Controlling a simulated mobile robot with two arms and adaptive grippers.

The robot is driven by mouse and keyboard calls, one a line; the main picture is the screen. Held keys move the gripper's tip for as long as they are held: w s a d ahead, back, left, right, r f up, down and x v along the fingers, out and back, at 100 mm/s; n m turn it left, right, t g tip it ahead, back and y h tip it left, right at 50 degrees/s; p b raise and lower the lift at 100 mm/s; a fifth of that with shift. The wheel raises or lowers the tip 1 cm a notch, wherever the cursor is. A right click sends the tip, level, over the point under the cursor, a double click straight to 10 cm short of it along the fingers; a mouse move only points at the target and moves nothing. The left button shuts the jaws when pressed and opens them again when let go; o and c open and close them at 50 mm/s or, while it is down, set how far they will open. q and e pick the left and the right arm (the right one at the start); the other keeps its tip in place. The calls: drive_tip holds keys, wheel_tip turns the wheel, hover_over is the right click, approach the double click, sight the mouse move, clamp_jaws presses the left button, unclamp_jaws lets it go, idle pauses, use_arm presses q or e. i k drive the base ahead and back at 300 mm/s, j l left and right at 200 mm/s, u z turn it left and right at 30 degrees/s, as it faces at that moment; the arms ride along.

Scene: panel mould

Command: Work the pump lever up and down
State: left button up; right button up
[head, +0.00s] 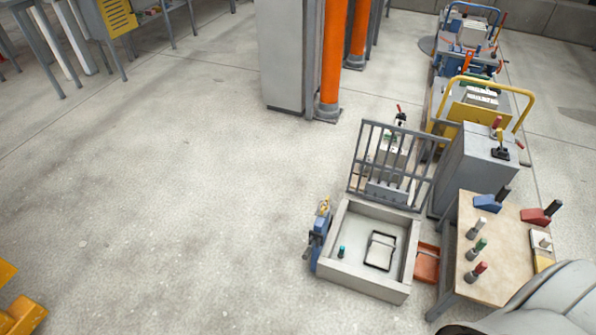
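I cannot tell for certain which part is the pump lever. A small blue unit with a yellow top (319,237) is fixed at the left side of a grey mould box (369,289); it may be the pump, but its lever is too small to make out. A lever with a red tip and black base (499,145) stands on top of a grey cabinet (479,165). Another small upright red-tipped handle (399,115) shows behind a barred grey frame (366,155). Neither of my grippers is in view.
A wooden-topped table (509,269) at the right holds several coloured-handled tools. An orange tray (427,265) sits between mould and table. A yellow-railed cart (478,80) stands behind the cabinet. Orange columns (333,55) rise at the back.

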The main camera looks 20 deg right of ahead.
sight(305, 255)
drive_tip(key=z, duration=0.85)
